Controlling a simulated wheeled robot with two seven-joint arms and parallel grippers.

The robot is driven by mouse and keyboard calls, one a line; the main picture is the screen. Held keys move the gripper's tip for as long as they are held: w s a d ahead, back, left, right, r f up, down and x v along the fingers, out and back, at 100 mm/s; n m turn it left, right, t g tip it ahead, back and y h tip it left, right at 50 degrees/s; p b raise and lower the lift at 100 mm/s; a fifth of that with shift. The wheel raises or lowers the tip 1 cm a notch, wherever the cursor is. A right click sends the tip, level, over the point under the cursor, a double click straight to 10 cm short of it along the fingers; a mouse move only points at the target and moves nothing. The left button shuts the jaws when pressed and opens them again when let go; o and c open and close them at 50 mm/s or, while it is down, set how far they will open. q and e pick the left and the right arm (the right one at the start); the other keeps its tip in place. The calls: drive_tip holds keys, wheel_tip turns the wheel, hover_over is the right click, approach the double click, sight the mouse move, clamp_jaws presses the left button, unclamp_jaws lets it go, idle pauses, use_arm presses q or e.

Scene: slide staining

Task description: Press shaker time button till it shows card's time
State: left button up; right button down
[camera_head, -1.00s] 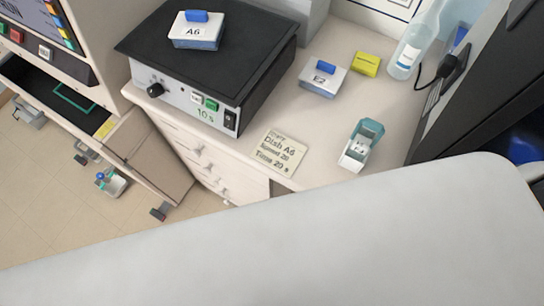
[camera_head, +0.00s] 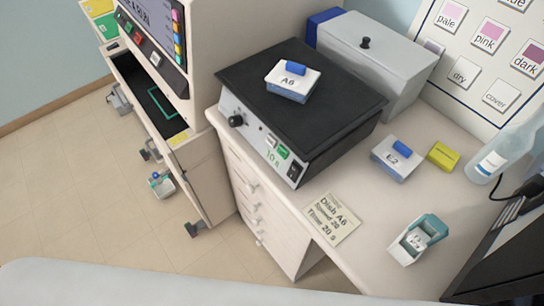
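The shaker (camera_head: 328,142) is a box with a black top and a pale front panel, standing on the counter. Its front has a black knob (camera_head: 236,121), a white button (camera_head: 271,140), a green button (camera_head: 283,153) and a black switch (camera_head: 295,171). Green text on the panel reads "10 s" (camera_head: 272,156). A dish labelled A6 (camera_head: 292,82) with a blue handle sits on the shaker top. The card (camera_head: 332,219) lies on the counter in front of the shaker and reads Dish A6, Speed 20, Time 20 s. Neither gripper is in view.
A dish labelled E2 (camera_head: 397,160), a yellow block (camera_head: 442,155), a bottle (camera_head: 490,165) and a teal-lidded box (camera_head: 418,240) stand right of the shaker. A grey lidded box (camera_head: 372,60) stands behind it. A pale surface (camera_head: 180,285) crosses the bottom. A dark object is at lower right.

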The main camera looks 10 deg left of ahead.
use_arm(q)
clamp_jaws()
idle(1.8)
